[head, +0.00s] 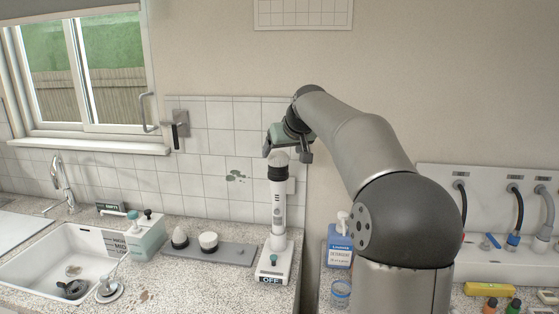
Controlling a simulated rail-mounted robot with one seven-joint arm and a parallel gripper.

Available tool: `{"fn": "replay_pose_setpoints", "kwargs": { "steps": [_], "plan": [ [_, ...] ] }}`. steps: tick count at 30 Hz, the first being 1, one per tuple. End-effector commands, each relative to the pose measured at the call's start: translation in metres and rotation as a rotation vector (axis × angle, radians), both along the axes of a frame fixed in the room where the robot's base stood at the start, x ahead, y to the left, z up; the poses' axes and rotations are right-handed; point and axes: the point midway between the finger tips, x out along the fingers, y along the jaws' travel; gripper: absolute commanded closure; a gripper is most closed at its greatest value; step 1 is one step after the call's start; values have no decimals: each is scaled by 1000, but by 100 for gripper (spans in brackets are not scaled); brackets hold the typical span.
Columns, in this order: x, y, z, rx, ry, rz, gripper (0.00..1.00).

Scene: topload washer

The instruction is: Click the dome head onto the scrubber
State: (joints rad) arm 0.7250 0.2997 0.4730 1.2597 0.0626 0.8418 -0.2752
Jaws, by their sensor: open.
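The scrubber (277,205) is a white upright handle with a dark band near its top. It stands in a white base (272,268) marked OFF, with a green button. A grey rounded piece (279,158) sits at the scrubber's top and looks like the dome head; I cannot tell whether it is fully seated. My gripper (287,156) is open above the scrubber, its fingertips apart on either side of the grey piece. Whether either finger touches it is unclear.
A grey tray (228,257) left of the base holds a pointed head (180,238) and a flat round head (208,241). A sink (40,262) lies farther left. A blue-labelled detergent bottle (340,252) stands right of the base, beyond a gap in the counter.

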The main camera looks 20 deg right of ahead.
Motion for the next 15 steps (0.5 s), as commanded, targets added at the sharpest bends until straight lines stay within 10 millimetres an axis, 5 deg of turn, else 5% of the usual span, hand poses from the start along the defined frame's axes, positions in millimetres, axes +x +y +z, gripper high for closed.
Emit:
{"fn": "replay_pose_setpoints", "kwargs": {
  "steps": [6, 15],
  "plan": [
    [-39, 2, 38, -3, -4, -3, 22],
    [-73, 5, 73, -1, -1, -1, 22]
  ]
}}
